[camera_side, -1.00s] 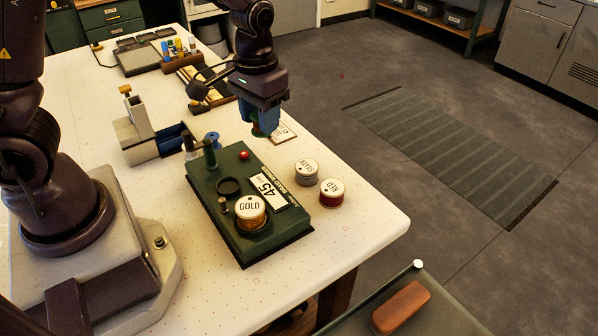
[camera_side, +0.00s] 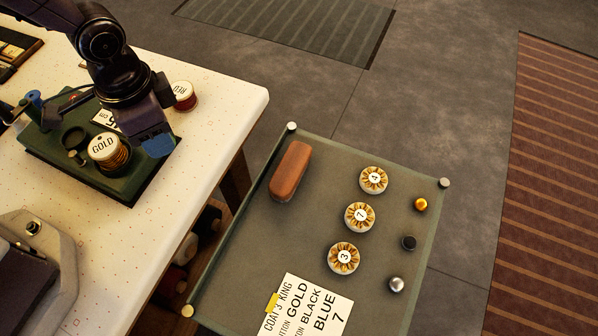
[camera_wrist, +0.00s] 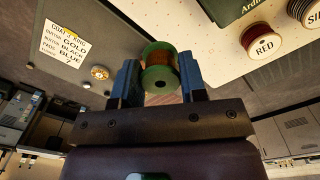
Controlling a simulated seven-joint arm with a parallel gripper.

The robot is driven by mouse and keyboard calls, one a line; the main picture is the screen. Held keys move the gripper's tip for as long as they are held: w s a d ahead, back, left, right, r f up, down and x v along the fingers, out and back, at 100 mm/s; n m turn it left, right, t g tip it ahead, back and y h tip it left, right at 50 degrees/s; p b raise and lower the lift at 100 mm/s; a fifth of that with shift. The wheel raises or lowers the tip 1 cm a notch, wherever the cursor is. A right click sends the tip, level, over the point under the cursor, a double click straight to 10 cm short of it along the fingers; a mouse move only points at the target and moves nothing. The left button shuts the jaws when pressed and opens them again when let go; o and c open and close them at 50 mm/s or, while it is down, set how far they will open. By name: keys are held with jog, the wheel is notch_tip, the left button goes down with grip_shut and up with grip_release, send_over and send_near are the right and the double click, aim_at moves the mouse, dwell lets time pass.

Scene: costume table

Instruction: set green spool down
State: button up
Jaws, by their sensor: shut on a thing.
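The green spool (camera_wrist: 158,78) has green end discs and brownish winding between them. In the wrist view it sits between the two blue fingers of my gripper (camera_wrist: 160,84), which is shut on it. In the side view the blue fingertips of my gripper (camera_side: 157,146) are over the right edge of the green box (camera_side: 122,183), near the table's edge. The spool itself is hidden there behind the fingers and wrist.
The GOLD spool (camera_side: 103,147) sits on the green box, and the RED spool (camera_side: 185,97) stands on the white table (camera_side: 240,98). Beyond a gap, a grey-green tray (camera_side: 310,240) bears a brown block (camera_side: 291,171), numbered rosettes (camera_side: 360,216), small knobs (camera_side: 409,243) and a card (camera_side: 313,307).

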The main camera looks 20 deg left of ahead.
jog(key=s+d+f+m, duration=0.7)
jog(key=s+d+m, duration=0.2)
jog(key=s+d, duration=0.1)
send_over(292, 246)
jog(key=f, duration=0.9)
jog(key=shift+s+a, duration=0.3)
jog(key=shift+w+d+f, duration=0.25)
jog(key=shift+f, duration=0.2)
jog(key=shift+d+f, duration=0.1)
jog(key=shift+f, duration=1.45)
jog(key=shift+f, duration=0.1)
jog(key=shift+f, duration=0.1)
jog(key=o, duration=1)
jog(key=shift+c, duration=0.2)
